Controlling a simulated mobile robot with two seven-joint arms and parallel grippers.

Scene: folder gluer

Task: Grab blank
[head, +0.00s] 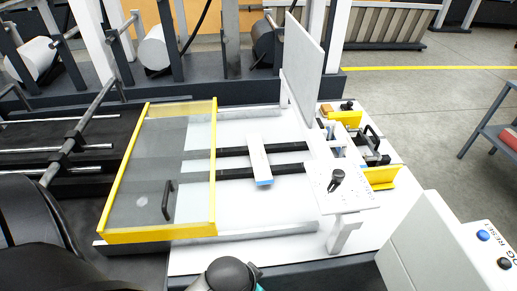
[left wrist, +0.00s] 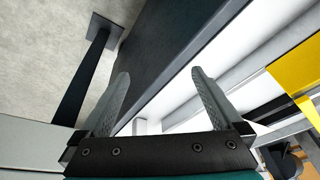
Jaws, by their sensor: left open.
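A narrow white piece with a blue end, which looks like the blank (head: 259,158), lies across the two dark belts on the white machine bed in the head view. It is to the right of the yellow-framed guard. My left gripper (left wrist: 161,78) is open and empty in the left wrist view, with its two grey fingers apart. The blank cannot be made out in that view. In the head view, a dark rounded part of my arm shows at the bottom edge, nearer than the blank; the fingers are hidden there. My right gripper is not in view.
The clear guard with a yellow frame (head: 215,170) covers the bed's left part. An upright grey plate (head: 303,75) and a white bracket with a black knob (head: 345,197) stand right of the blank. A button panel (head: 490,247) is at lower right.

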